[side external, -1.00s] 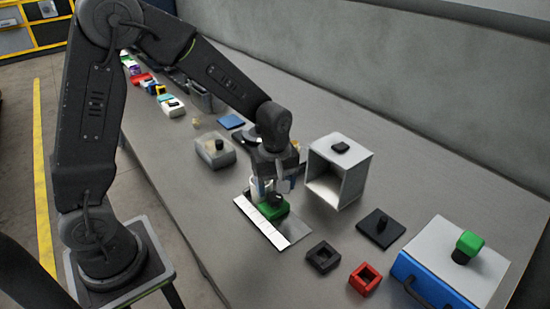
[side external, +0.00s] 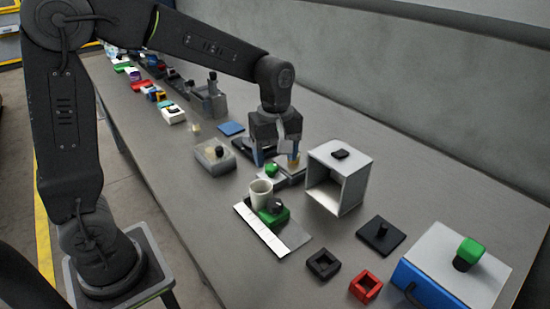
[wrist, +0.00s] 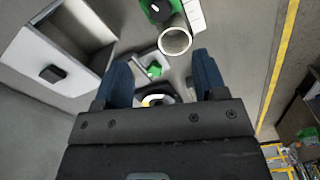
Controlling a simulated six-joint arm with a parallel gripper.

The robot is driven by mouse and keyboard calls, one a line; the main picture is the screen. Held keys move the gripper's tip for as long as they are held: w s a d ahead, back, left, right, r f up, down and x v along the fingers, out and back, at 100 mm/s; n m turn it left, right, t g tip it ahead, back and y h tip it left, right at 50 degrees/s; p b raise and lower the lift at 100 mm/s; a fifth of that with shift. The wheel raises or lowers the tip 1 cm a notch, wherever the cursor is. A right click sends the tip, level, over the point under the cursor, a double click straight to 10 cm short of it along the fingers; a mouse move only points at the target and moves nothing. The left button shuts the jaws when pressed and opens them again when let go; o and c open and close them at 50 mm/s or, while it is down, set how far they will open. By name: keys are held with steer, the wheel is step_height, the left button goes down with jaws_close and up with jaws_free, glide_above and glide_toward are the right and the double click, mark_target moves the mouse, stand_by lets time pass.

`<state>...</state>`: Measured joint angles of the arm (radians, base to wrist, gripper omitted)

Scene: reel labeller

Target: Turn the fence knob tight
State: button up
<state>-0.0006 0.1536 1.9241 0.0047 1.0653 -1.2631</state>
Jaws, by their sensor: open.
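A small green knob (side external: 271,170) sits on a light grey fitting behind the white cup; I take it to be the fence knob. It also shows in the wrist view (wrist: 154,71), between and just beyond my fingers. My gripper (side external: 276,158) is open, pointing down just above and around the knob's area, with nothing between its fingers. Its blue fingers frame the knob in the wrist view (wrist: 162,80). I cannot tell whether a finger touches the knob. A round ringed part (wrist: 157,100) lies between the fingers, partly hidden by the gripper body.
An open grey box (side external: 349,165) stands close on the right. A clear-topped box (side external: 215,156) is left. Black and red square frames lie in front.

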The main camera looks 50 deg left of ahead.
mark_target(275, 202)
steer(key=d+f+n+y, duration=0.1)
steer(key=d+n+y, duration=0.3)
steer(key=d+n, duration=0.1)
steer(key=shift+g, duration=0.3)
steer(key=x, duration=1.4)
steer(key=shift+w+a, duration=0.1)
steer(key=shift+w, duration=0.25)
steer(key=shift+r, duration=0.1)
steer(key=c, duration=0.9)
steer(key=m+t, duration=0.1)
steer(key=m, duration=0.2)
steer(key=shift+y, duration=0.3)
